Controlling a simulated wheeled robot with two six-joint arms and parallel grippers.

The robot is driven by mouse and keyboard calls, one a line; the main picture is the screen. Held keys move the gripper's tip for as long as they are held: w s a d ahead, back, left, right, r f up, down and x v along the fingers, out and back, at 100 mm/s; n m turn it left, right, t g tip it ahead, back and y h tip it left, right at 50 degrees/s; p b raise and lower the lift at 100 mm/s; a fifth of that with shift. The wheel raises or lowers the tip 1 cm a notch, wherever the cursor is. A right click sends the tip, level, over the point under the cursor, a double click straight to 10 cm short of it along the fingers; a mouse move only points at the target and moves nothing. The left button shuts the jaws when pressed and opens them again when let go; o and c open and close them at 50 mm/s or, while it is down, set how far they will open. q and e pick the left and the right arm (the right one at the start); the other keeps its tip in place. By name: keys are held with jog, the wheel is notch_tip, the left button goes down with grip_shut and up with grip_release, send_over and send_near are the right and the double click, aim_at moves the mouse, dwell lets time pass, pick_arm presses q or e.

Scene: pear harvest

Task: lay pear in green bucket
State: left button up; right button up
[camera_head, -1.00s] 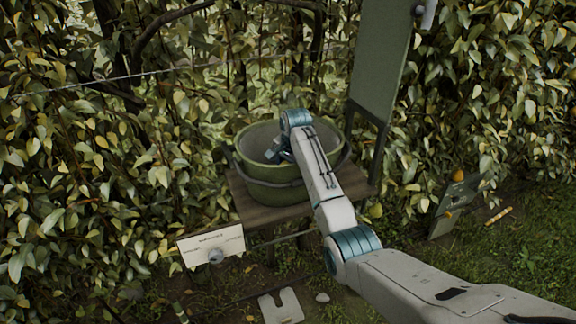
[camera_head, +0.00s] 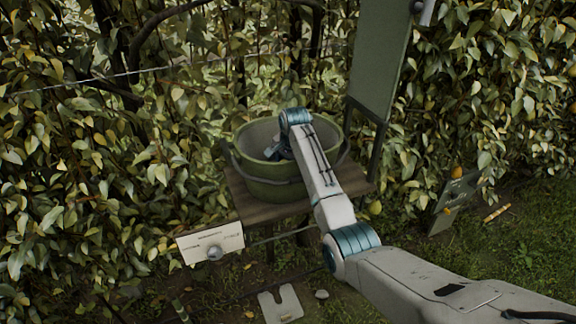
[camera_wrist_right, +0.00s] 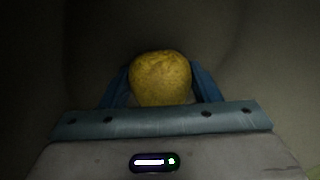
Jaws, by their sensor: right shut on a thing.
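The green bucket (camera_head: 268,188) stands upright on a small wooden table in the head view. My right arm reaches over its near right rim, and my right gripper (camera_head: 274,152) is down in its mouth, partly hidden by the wrist. In the right wrist view the gripper is shut on a yellow pear (camera_wrist_right: 160,76), held between its two blue fingers. Dim, smooth bucket walls (camera_wrist_right: 255,50) surround it there. I cannot tell whether the pear touches the bucket's bottom. My left gripper is not in view.
The wooden table (camera_head: 245,205) has a pale sign (camera_head: 212,243) at its front left. A tall green panel (camera_head: 380,65) rises behind the bucket's right side. A dense leafy hedge (camera_head: 80,160) closes off the back. Grass (camera_head: 480,265) lies at the right.

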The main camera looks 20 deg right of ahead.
jog(key=shift+f, duration=0.25)
jog(key=o, duration=1.1)
jog(key=shift+o, duration=0.2)
